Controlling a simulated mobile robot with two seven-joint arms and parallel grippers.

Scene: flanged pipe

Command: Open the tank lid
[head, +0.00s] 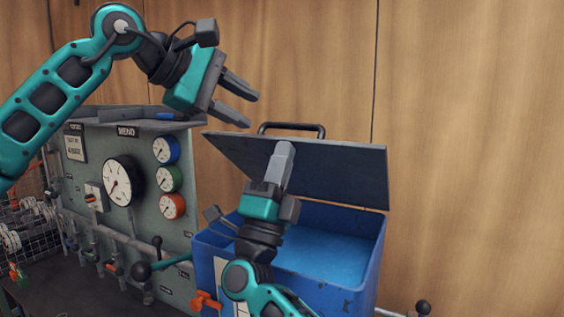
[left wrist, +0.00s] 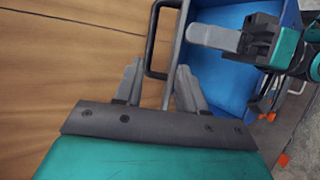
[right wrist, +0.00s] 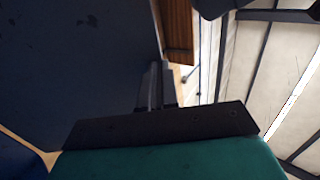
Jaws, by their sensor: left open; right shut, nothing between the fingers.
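The blue tank (head: 330,255) stands right of the gauge panel, and its blue inside shows. Its dark grey lid (head: 335,172) is raised and tilted above the opening, with a black handle (head: 291,128) at its far edge. My right gripper (head: 285,150) is shut and empty, its fingers up against or close to the lid's underside; contact is hard to tell. The lid fills the left of the right wrist view (right wrist: 75,65). My left gripper (head: 245,108) is open and empty, above and left of the lid. The handle also shows in the left wrist view (left wrist: 152,45).
A grey panel with gauges (head: 124,181) and valves stands left of the tank. An orange valve handle (head: 205,300) is at the tank's front left. A wooden wall (head: 470,130) is close behind. A wire basket (head: 30,235) sits at far left.

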